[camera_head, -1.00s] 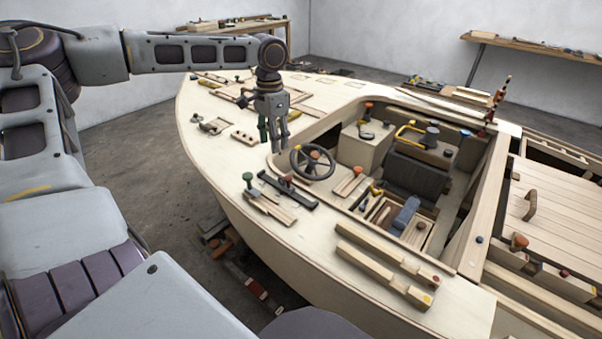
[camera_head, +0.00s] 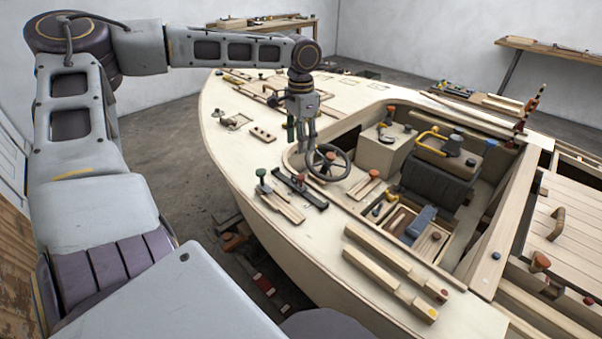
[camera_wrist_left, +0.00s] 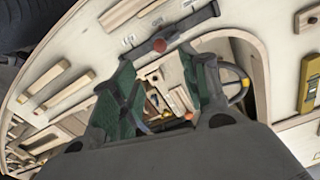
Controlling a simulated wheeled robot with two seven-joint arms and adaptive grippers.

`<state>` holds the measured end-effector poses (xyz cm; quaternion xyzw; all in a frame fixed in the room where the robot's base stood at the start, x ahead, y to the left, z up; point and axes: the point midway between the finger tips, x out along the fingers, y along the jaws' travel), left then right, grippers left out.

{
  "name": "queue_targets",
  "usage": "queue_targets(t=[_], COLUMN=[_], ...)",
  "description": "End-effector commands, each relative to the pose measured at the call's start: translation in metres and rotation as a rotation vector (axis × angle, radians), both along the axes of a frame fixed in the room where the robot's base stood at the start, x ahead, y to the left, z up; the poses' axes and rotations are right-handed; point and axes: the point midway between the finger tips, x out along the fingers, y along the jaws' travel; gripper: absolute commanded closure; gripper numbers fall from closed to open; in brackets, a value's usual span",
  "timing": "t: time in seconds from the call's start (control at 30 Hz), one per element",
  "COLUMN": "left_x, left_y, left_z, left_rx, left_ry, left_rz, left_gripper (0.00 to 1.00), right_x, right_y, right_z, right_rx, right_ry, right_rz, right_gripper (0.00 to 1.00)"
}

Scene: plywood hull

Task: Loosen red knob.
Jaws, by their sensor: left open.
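A red knob (camera_head: 300,178) sits on a dark bar (camera_head: 307,193) on the pale deck, left of the cockpit opening. The red knob also shows in the left wrist view (camera_wrist_left: 160,45), on the dark bar just past the fingertips. My left gripper (camera_head: 301,145) is open, with its fingers pointing down. It hangs above the deck beside the steering wheel, apart from the knob. Its green-padded fingers show in the left wrist view (camera_wrist_left: 160,80) with nothing held between them. My right gripper is not in view.
A steering wheel (camera_head: 328,162) stands just right of the fingers. A green-topped knob (camera_head: 261,173) is left of the dark bar. Wooden strips (camera_head: 390,280) lie on the near deck. The cockpit holds a dark seat (camera_head: 437,183) and loose tools.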

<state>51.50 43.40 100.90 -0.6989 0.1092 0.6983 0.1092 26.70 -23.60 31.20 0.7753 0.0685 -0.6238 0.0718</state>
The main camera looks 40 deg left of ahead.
Motion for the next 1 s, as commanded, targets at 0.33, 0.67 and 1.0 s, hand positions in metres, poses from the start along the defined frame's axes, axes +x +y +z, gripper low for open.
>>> queue_targets(t=[0.33,0.67,1.0], left_x=[-0.001,-0.001,-0.001], left_y=[0.0,0.0,0.0], left_z=[-0.046,-0.089,-0.12], left_rx=[0.0,0.0,0.0], left_ry=[0.003,0.002,0.001], left_rz=[0.0,-0.001,-0.001], left_gripper=[0.55,0.55,0.55], right_x=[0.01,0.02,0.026], right_y=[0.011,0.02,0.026], right_z=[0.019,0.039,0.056], right_rx=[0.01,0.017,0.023], right_ry=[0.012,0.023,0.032], right_rz=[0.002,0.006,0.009], right_gripper=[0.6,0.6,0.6])
